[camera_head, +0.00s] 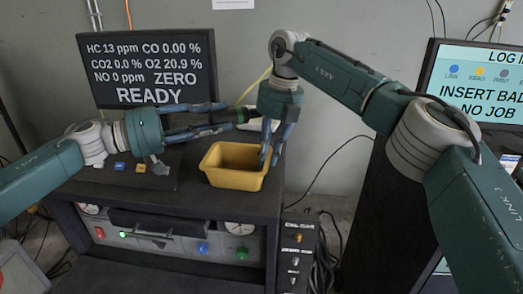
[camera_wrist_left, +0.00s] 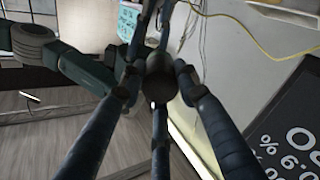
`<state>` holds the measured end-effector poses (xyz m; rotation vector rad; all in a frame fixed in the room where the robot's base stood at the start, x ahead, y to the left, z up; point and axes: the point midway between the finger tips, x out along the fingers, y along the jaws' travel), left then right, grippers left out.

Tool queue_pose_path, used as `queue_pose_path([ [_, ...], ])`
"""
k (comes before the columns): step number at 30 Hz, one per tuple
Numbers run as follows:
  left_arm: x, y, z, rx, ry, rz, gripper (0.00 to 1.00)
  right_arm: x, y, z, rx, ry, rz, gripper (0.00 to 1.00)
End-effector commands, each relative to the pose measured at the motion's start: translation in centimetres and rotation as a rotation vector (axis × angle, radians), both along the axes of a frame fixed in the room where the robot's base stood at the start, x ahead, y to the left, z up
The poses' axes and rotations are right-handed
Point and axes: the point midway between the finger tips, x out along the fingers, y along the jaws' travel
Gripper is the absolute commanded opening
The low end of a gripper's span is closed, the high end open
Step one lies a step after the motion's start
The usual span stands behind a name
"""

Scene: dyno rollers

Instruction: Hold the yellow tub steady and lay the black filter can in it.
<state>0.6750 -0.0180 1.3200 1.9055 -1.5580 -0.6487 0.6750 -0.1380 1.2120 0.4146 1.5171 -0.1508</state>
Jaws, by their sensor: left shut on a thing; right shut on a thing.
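The yellow tub (camera_head: 232,180) stands upright on top of the dark cabinet; the part of its inside that shows looks empty. My right gripper (camera_head: 269,155) reaches down from above and is shut on the tub's right rim. My left gripper (camera_head: 226,118) comes in from the left, above the tub's back edge, shut on the black filter can (camera_head: 240,115). In the left wrist view the can (camera_wrist_left: 160,80) shows as a dark round shape between the fingers. The fingers hide part of it, and it is apart from the tub.
A gas readout screen (camera_head: 150,68) stands behind the left arm. Small blue and yellow pieces (camera_head: 119,166) lie on the cabinet top (camera_head: 190,190) left of the tub. A second monitor (camera_head: 480,85) stands at the right. A thin yellow cable hangs behind the grippers.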

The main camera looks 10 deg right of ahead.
Motion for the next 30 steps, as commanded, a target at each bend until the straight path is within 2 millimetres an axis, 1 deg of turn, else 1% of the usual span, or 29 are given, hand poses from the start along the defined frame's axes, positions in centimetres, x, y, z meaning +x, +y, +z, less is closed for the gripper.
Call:
queue_pose_path([
  [5, -0.8, -0.3, 0.3, 0.092, -0.053, -0.019, 0.00, 0.0, 0.0, -0.1, -0.003, 0.001, 0.000, 0.00],
  [8, -1.2, -0.4, 0.4, 0.225, -0.125, -0.034, 0.00, 0.0, 0.0, -0.1, -0.003, 0.001, 0.000, 0.00],
  [11, -1.6, -0.3, 0.4, 0.414, -0.228, -0.056, 0.00, 0.0, 0.0, -0.1, -0.002, 0.002, 0.000, 0.00],
  [14, -2.3, -0.6, 0.2, 0.639, -0.365, -0.107, 0.00, 0.0, 0.0, -0.1, -0.002, 0.002, 0.000, 0.00],
  [18, -3.1, -0.6, -0.2, 0.963, -0.601, -0.185, 0.00, 0.0, 0.0, -0.1, -0.002, 0.002, 0.000, 0.00],
  [21, -4.3, -0.8, -1.0, 1.147, -0.792, -0.259, 0.00, 0.0, 0.0, -0.1, -0.002, 0.002, 0.000, 0.00],
  [24, -5.7, -0.8, -1.8, 1.257, -0.960, -0.321, 0.00, 0.0, -0.1, -0.1, -0.003, 0.002, 0.000, 0.00],
  [27, -6.9, -0.8, -2.2, 1.302, -1.066, -0.356, 0.00, 0.0, -0.1, -0.1, -0.003, 0.002, 0.000, 0.00],
  [30, -7.6, -0.6, -2.2, 1.329, -1.133, -0.374, 0.00, 0.0, -0.1, -0.1, -0.003, 0.002, 0.000, 0.00],
])
